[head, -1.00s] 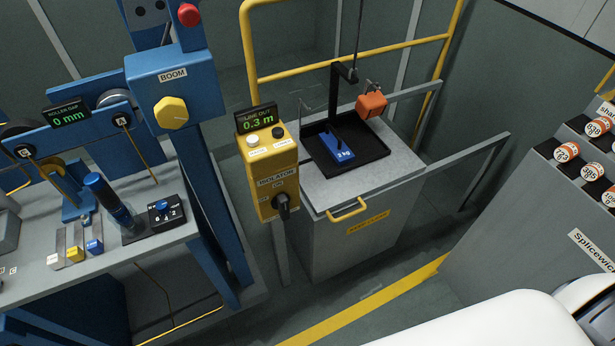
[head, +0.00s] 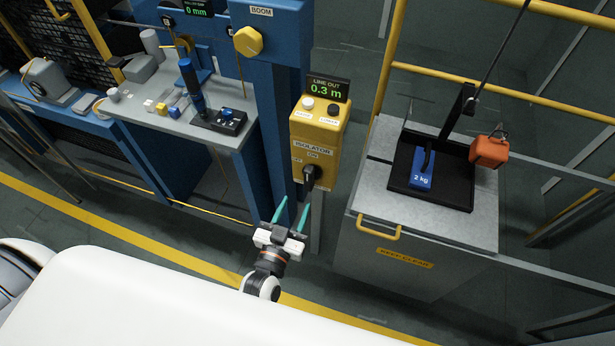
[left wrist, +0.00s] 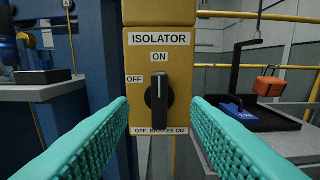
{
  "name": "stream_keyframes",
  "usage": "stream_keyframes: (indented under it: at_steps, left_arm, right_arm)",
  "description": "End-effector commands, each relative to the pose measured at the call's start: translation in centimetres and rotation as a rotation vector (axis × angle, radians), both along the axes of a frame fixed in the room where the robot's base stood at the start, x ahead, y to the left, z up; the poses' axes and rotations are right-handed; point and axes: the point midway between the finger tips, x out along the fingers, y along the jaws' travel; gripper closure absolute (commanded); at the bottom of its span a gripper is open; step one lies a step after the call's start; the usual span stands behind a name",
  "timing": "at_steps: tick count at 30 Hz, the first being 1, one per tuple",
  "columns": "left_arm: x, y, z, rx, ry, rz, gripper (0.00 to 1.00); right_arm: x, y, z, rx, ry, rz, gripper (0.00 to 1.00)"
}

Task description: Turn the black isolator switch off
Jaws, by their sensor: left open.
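The black isolator switch (head: 311,176) is on the front of the yellow console box (head: 318,137). In the left wrist view the switch (left wrist: 159,98) stands upright, its white mark at the top under the ON label (left wrist: 159,57). The OFF label (left wrist: 134,79) is to its left. My left gripper (head: 293,217) is open, below and in front of the switch in the head view. In the left wrist view its teal fingers (left wrist: 160,135) lie either side of the switch, nearer the camera and apart from it. My right gripper is not in view.
A grey bench (head: 366,205) with a yellow handle, a black tray (head: 463,192), a blue 2 kg weight (head: 421,181) and an orange block (head: 489,152) stands to the right. A blue post (head: 279,110) is close left of the console. Two buttons and a display top the console.

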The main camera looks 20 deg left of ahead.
Motion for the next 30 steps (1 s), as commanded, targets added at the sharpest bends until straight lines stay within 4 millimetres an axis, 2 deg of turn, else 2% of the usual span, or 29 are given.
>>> stream_keyframes:
  at_steps: [1,6,13,18,27,30]
  left_arm:
    - [1.2,0.0,0.3,0.0,-0.004,0.0,0.56]
    - [4.8,-0.2,0.2,0.0,-0.002,0.0,0.56]
    - [8.3,-0.3,0.0,-0.001,0.0,0.0,0.56]
    - [9.5,-0.3,0.0,-0.001,0.001,-0.001,0.56]
    - [9.6,-0.4,0.0,-0.001,0.002,-0.001,0.56]
    - [9.6,-0.4,0.0,-0.001,0.002,-0.001,0.73]
  right_arm:
    - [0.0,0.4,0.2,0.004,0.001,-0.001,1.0]
    - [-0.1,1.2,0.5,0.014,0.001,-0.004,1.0]
    - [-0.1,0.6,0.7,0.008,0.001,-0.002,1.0]
    - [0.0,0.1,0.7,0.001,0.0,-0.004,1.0]
    - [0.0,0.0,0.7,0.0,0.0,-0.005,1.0]
    - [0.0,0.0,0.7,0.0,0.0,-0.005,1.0]
